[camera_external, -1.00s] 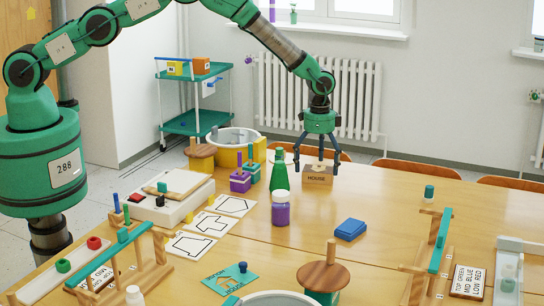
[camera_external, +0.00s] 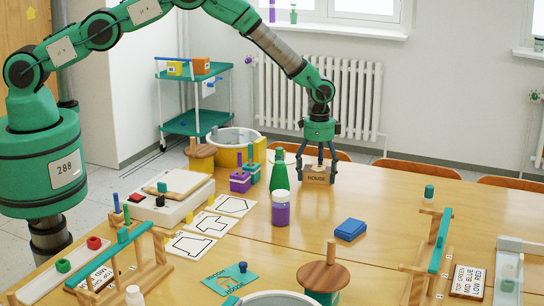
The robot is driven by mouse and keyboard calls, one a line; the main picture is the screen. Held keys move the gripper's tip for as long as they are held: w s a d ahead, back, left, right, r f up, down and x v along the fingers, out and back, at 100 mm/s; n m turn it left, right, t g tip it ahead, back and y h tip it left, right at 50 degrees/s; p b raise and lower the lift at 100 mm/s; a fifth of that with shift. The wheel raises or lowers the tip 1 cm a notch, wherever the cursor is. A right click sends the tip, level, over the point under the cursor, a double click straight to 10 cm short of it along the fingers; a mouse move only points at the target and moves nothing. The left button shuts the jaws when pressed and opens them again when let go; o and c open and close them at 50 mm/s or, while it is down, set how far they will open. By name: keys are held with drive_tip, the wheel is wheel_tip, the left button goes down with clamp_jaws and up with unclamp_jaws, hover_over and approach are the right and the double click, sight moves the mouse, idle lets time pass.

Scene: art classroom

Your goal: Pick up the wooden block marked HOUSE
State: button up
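The wooden block marked HOUSE (camera_external: 317,178) sits at the back of the wooden table, its label facing the camera. My gripper (camera_external: 318,180) points straight down over it. One finger is against the block's left side and one against its right side, with no clear gap. The block looks to be still at table level; I cannot see any lift.
A green bottle (camera_external: 278,172) stands close to the left of the block, with a purple jar (camera_external: 280,208) in front of it. A blue block (camera_external: 350,229) lies nearer the camera. Orange chairs (camera_external: 416,168) line the far edge.

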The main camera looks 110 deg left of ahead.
sight(318, 170)
drive_tip(key=c, duration=0.7)
drive_tip(key=shift+r, duration=0.15)
drive_tip(key=shift+r+p, duration=0.45)
drive_tip(key=shift+r, duration=4.4)
